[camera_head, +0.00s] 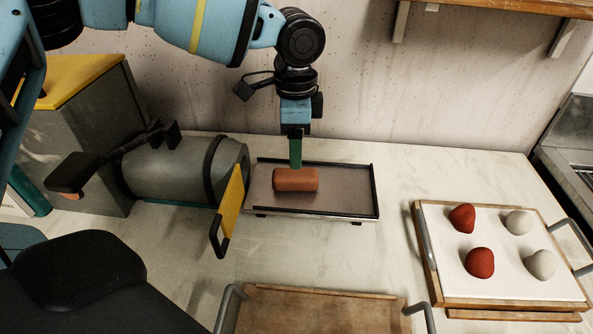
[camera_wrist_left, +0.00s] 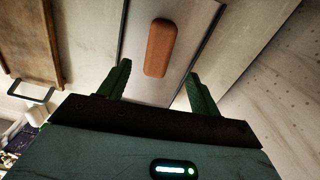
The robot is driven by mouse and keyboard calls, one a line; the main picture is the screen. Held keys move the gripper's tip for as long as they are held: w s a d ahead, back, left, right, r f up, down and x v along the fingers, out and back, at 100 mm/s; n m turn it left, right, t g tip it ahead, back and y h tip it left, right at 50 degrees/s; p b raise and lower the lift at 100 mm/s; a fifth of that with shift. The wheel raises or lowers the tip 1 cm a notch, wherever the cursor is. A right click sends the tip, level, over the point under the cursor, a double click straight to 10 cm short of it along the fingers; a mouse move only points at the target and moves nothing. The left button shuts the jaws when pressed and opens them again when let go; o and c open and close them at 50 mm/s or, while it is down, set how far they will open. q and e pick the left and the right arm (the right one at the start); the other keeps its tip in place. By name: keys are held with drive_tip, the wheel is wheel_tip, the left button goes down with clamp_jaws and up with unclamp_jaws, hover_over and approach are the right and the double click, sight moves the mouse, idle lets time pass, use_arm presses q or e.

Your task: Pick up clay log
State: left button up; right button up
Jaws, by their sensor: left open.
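The clay log (camera_head: 297,180) is a short reddish-brown cylinder lying on its side on a dark-rimmed tray (camera_head: 345,196) in the head view. My left gripper (camera_head: 295,165) points down from above, with its green fingers just behind or over the log. In the left wrist view, the log (camera_wrist_left: 160,47) lies ahead of and between the two green fingers of the left gripper (camera_wrist_left: 158,80), apart from both. The left gripper is open and empty. My right gripper does not show.
A grey cylindrical machine (camera_head: 172,170) with a yellow plate (camera_head: 233,188) stands left of the tray. A white-topped tray (camera_head: 500,285) with red and pale clay lumps stands at right. A wooden board (camera_head: 320,312) with handles lies in front. Bare counter (camera_head: 375,255) lies between.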

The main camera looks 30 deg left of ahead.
sight(295, 172)
use_arm(q)
drive_tip(key=shift+s+f, duration=0.2)
drive_tip(key=shift+f, duration=0.15)
drive_tip(key=shift+w+f, duration=0.1)
drive_tip(key=shift+f, duration=3.4)
drive_tip(key=c, duration=1.3)
drive_tip(key=shift+o, duration=0.2)
wheel_tip(295, 172, up, 10)
